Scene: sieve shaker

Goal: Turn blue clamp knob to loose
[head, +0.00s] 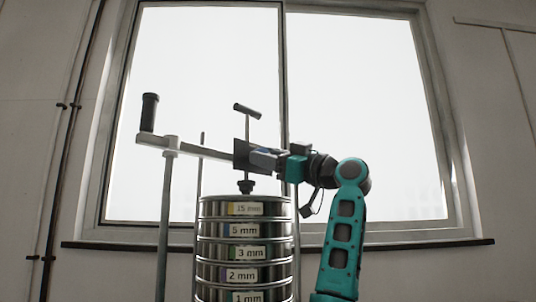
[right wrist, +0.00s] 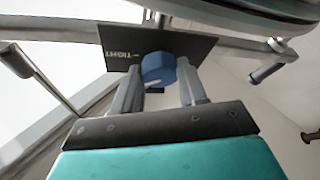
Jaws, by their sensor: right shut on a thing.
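The blue clamp knob (right wrist: 158,70) sits on a dark plate (right wrist: 118,42) lettered TIGHT in the right wrist view. My right gripper (right wrist: 158,80) has one finger on each side of the knob and is shut on it. A pale mark shows low on the knob's face. In the head view the dark plate (head: 240,153) is on the crossbar above the sieves, and my right gripper (head: 258,158) reaches it from the right. The knob is mostly hidden there by the gripper. The LOOSE end of the scale cannot be read. My left gripper is not in view.
A stack of labelled metal sieves (head: 244,228) stands below the bar. The crossbar (head: 200,150) has a black upright handle (head: 149,112) at its left end and rests on a post (head: 165,225). A T-handled screw (head: 247,110) rises above the plate. A window is behind.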

